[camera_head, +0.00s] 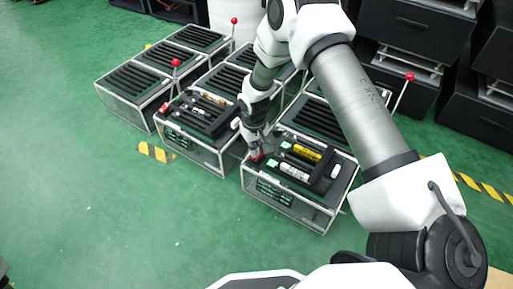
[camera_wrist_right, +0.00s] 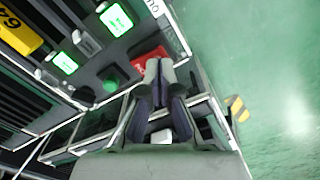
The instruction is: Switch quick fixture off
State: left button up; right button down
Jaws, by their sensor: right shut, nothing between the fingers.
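My right gripper (camera_head: 254,154) is at the near left corner of the front fixture (camera_head: 262,192), a clear-sided box with a black top. In the right wrist view its fingers (camera_wrist_right: 159,72) are together and empty. A red part (camera_wrist_right: 147,58) of the fixture lies right at the fingertips, partly hidden by them; I cannot tell if they touch. Green lit squares (camera_wrist_right: 117,18) and a round green button (camera_wrist_right: 110,85) sit on the panel. A yellow cylinder (camera_head: 300,152) and a white one (camera_head: 295,172) lie on top. My left gripper is out of view.
Another red-balled lever (camera_head: 409,76) rises behind the arm. Black boxes (camera_head: 409,25) stand at the back right. The green floor (camera_head: 90,215) at the left front is clear.

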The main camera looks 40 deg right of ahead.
jog(key=shift+f+b, duration=0.35)
jog(key=shift+f, duration=0.55)
dwell(0.3)
notch_tip(320, 180, up, 7)
jog(key=p, duration=0.8)
